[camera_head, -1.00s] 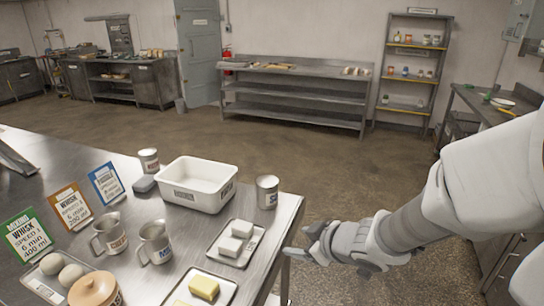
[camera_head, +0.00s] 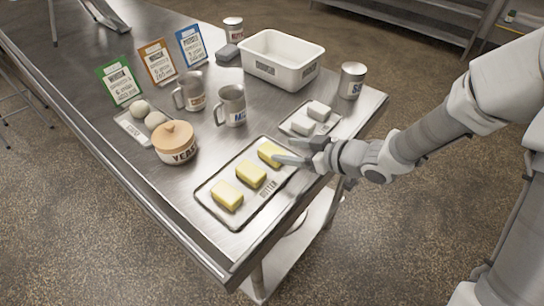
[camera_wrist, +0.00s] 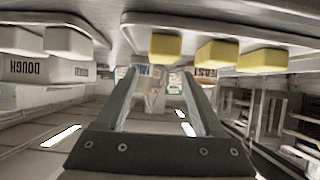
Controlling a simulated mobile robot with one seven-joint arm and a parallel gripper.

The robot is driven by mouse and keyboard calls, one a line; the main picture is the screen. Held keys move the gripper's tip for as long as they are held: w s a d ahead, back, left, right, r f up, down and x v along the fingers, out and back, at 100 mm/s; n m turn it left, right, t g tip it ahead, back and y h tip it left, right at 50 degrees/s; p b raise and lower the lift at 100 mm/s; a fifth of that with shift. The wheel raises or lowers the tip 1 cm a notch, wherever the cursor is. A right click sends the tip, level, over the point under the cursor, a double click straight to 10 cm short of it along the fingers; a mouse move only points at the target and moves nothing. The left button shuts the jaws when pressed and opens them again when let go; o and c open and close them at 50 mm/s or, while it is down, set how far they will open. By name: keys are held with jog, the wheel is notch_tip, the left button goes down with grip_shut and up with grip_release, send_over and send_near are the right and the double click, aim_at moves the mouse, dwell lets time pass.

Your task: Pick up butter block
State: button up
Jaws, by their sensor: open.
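Three yellow butter blocks lie in a row on a butter tray (camera_head: 222,219) near the table's front edge: a near block (camera_head: 227,196), a middle block (camera_head: 251,174) and a far block (camera_head: 270,153). My gripper (camera_head: 288,151) is open and empty, coming in from the right. Its fingertips are close beside the far block; contact cannot be told. In the wrist view, which looks inverted, the open fingers (camera_wrist: 160,78) point forward and the blocks show near the top: one block (camera_wrist: 165,47), another (camera_wrist: 217,53) and a third (camera_wrist: 262,60).
A small tray with two white blocks (camera_head: 320,110) lies just behind my gripper. A yeast pot (camera_head: 177,148), metal mugs (camera_head: 231,106), a white bin (camera_head: 275,72) and a can (camera_head: 352,82) stand around. Recipe cards (camera_head: 158,62) are farther back.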

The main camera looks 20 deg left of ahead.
jog(key=x, duration=0.3)
jog(key=b+x, duration=0.1)
jog(key=x, duration=0.2)
jog(key=shift+s+f, duration=0.2)
jog(key=shift+f, duration=0.3)
grip_shut()
